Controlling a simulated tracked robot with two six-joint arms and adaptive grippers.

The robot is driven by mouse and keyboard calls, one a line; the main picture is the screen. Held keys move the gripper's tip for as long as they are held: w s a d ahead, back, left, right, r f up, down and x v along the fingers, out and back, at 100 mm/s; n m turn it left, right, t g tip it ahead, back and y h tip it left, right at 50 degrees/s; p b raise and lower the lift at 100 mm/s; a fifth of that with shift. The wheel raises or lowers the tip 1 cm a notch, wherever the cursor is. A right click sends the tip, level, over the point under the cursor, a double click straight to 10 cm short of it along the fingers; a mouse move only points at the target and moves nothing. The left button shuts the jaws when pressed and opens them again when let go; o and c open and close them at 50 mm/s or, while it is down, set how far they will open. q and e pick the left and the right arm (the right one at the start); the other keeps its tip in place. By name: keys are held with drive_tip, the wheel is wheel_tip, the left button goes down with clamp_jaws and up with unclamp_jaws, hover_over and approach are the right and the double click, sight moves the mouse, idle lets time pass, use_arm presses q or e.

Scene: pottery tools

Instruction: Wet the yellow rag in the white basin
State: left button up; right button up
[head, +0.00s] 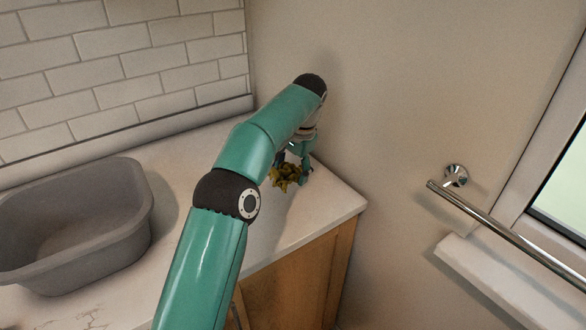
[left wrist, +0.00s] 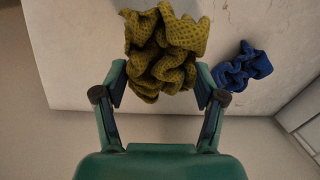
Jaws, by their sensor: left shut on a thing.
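The yellow rag (head: 286,177) is a crumpled, olive-yellow knit cloth near the right end of the counter. In the left wrist view the rag (left wrist: 166,50) sits between the two fingers of my left gripper (left wrist: 161,84), which is shut on it. In the head view my left gripper (head: 293,168) is partly hidden by its own arm, and I cannot tell whether the rag touches the counter. The basin (head: 75,222) looks grey here and stands at the left on the counter, apart from the rag. Its visible inside looks empty. My right gripper is not in view.
A crumpled blue rag (left wrist: 242,68) lies right of the yellow one in the left wrist view. The pale counter (head: 320,213) ends at a right edge and wooden cabinet (head: 300,283). A tiled wall stands behind; a metal rail (head: 500,229) is at the right.

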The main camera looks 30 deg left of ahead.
sight(292, 192)
use_arm(q)
drive_tip(key=shift+d+b+x, duration=0.25)
drive_tip(key=shift+b+x, duration=0.55)
drive_tip(key=shift+x, duration=0.4)
drive_tip(key=shift+d+b+x, duration=0.25)
drive_tip(key=shift+b+x, duration=0.55)
drive_tip(key=shift+x, duration=0.45)
drive_tip(key=o, duration=0.4)
drive_tip(key=shift+s+r+p, duration=0.1)
drive_tip(key=shift+r+p, duration=0.5)
drive_tip(key=shift+p, duration=0.35)
drive_tip(key=shift+c, duration=0.2)
drive_tip(key=c, duration=0.5)
